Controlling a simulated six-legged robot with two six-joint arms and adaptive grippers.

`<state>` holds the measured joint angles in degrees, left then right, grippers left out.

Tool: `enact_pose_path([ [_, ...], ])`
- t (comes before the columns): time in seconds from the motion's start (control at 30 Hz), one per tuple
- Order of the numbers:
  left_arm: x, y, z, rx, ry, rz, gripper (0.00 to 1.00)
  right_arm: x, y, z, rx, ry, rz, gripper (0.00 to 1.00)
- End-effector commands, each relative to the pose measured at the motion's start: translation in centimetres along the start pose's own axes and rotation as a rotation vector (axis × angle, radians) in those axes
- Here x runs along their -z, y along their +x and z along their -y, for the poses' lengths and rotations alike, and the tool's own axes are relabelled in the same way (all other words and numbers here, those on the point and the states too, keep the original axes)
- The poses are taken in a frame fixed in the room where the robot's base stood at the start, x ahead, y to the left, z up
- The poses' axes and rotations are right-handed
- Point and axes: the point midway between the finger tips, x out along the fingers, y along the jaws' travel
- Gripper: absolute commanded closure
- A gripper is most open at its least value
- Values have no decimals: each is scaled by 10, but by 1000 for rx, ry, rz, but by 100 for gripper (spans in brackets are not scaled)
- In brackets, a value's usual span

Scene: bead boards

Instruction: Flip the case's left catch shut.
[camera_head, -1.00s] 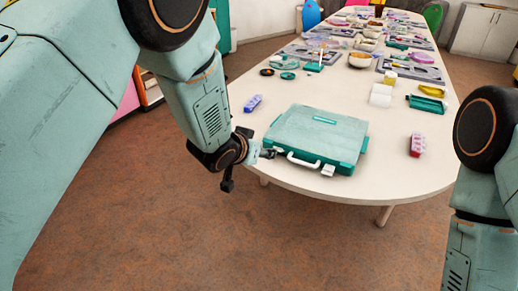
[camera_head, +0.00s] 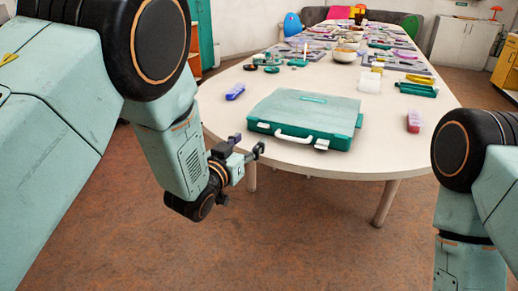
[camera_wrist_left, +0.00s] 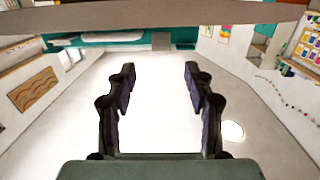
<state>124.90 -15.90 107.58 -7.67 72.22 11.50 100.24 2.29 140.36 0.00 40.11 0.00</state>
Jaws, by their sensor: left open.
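The teal case (camera_head: 305,108) lies closed and flat near the table's near end, its front facing me. A white carry handle (camera_head: 294,133) is on its front. A white catch (camera_head: 322,144) shows right of the handle. The left catch is too small at the case's front left for me to tell how it stands. My left gripper (camera_head: 248,146) is open and empty, off the table's near edge, left of and a little below the case, apart from it. Its two spread fingers (camera_wrist_left: 159,82) show in the left wrist view with nothing between them. My right gripper is out of view.
The pale table (camera_head: 400,150) has a rounded near edge. A blue-violet bead box (camera_head: 235,91) lies left of the case, a red one (camera_head: 414,121) right of it. Teal trays (camera_head: 416,89) and several boards lie farther back. Open floor lies in front.

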Motion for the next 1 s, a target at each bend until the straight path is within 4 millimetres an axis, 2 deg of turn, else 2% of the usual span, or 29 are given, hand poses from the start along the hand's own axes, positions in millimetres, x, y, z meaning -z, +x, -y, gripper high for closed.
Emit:
enact_pose_path([
  [0.03,-6,0,1,3,2,-18,47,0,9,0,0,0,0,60],
  [0.27,-4,4,2,7,8,-53,47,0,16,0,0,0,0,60],
  [0.7,-2,63,2,6,7,-51,47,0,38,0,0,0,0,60],
  [1.0,0,77,2,7,7,-49,47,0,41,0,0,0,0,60],
])
